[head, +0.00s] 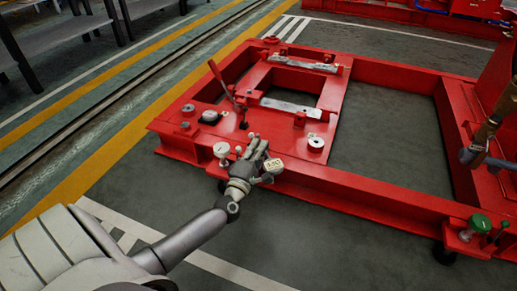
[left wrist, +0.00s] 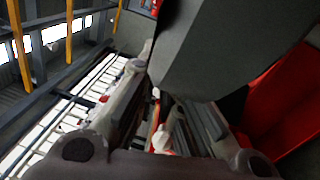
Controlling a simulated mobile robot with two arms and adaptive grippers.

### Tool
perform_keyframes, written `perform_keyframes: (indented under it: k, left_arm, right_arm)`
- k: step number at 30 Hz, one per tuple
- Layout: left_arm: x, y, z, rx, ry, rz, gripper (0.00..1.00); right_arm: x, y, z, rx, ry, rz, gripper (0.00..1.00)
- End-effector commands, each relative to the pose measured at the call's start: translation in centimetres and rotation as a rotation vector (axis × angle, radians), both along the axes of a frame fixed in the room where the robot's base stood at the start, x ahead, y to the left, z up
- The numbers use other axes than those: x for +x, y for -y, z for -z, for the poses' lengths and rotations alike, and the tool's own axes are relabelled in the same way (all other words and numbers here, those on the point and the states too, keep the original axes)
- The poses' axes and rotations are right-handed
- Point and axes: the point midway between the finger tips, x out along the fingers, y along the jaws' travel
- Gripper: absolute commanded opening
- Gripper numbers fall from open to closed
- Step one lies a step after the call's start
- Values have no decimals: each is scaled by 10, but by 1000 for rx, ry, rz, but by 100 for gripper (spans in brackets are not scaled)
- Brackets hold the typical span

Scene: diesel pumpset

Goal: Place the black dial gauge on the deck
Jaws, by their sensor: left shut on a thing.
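My left gripper (head: 252,150) is at the near edge of the red deck (head: 178,148), close above it. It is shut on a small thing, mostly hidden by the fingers. A pale face with dark marks (head: 273,166) shows at its right side; this looks like the dial gauge, but its black case is not clear. In the left wrist view a large dark grey surface (left wrist: 225,50) fills the space before the fingers; I cannot tell what it is.
A white round gauge (head: 222,150) stands just left of the gripper. A small dark-and-pale round part (head: 210,116) and a red lever (head: 220,78) are behind it. Bare deck lies between these.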

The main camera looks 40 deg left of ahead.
Motion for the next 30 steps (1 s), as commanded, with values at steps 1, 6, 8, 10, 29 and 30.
perform_keyframes:
  k: [1,6,8,10,29,30]
  left_arm:
    - [1,-1,-5,4,10,-3,0]
    - [1,-1,-6,4,10,-3,0]
    - [1,-1,-5,4,10,-3,0]
    - [1,-1,-3,3,10,-3,0]
    - [-5,1,-1,1,-2,0,29]
    - [-9,2,-1,2,-3,0,29]
  right_arm:
    - [0,0,0,0,0,0,40]
    - [0,0,-1,0,0,0,40]
    - [0,0,0,0,0,0,40]
    - [0,0,2,0,0,0,40]
    - [1,0,-4,1,-1,0,40]
    - [1,0,-7,0,-2,0,40]
